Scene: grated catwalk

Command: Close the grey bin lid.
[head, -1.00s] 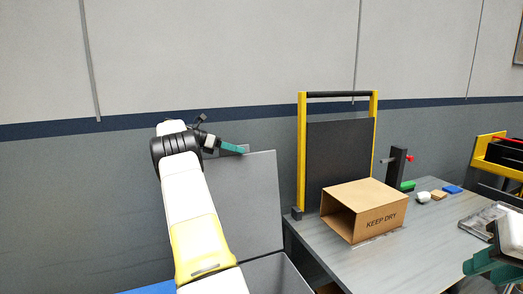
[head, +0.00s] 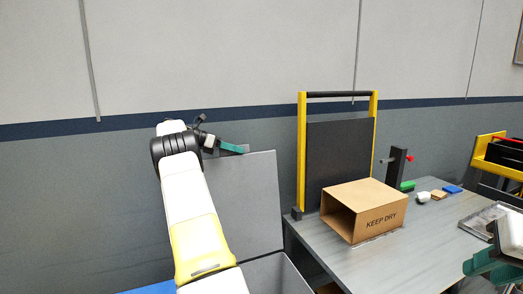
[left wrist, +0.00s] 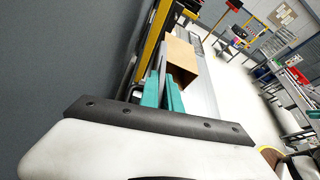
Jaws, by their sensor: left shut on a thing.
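The grey bin lid (head: 243,205) stands upright and open at the back of the grey bin (head: 272,274), which shows only partly at the bottom of the head view. My left gripper (head: 235,149) is at the lid's top edge, its teal fingers shut on it. In the left wrist view the teal fingers (left wrist: 163,92) lie close together with the lid's thin edge between them. My arm covers the left part of the lid and bin. My right gripper (head: 490,263) shows at the right edge over the table; its jaw gap is unclear.
To the right of the bin is a grey table (head: 405,252) with an open cardboard box (head: 376,212) and a yellow-framed dark panel (head: 340,155). Small blocks (head: 438,195) lie farther right. A grey wall (head: 70,200) stands close behind the lid.

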